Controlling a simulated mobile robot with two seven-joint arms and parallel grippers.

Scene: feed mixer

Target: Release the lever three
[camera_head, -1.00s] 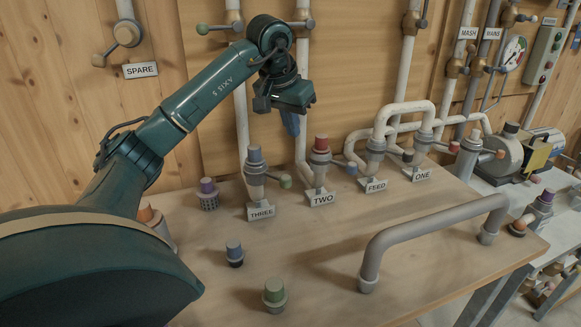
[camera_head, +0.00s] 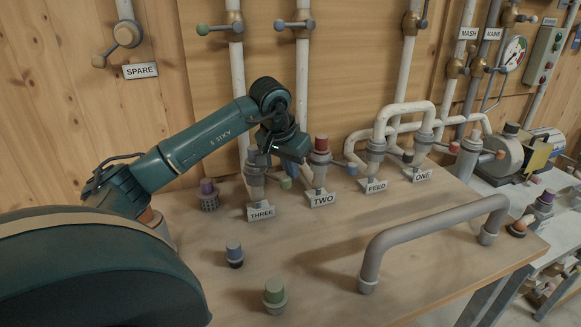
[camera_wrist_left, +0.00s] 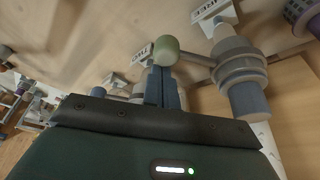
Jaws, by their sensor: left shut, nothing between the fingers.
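The valve labelled THREE (camera_head: 256,188) stands on the wooden bench, its upper part partly covered by my gripper. Its lever ends in a green knob (camera_head: 286,183) on the valve's right side. In the left wrist view the lever runs from the grey valve body (camera_wrist_left: 236,62) to the green knob (camera_wrist_left: 166,49). The valve's blue cap (camera_wrist_left: 250,101) also shows there. My left gripper (camera_head: 292,172) is shut and empty, pointing down beside the valve. In the wrist view its blue fingertips (camera_wrist_left: 163,70) lie right at the knob; I cannot tell whether they touch. My right gripper is not in view.
Valve TWO (camera_head: 320,172) stands close to the right, with valves FEED (camera_head: 374,165) and ONE (camera_head: 422,150) beyond. A purple-capped fitting (camera_head: 208,195) stands left of THREE. A grey bent pipe (camera_head: 420,230) crosses the front right.

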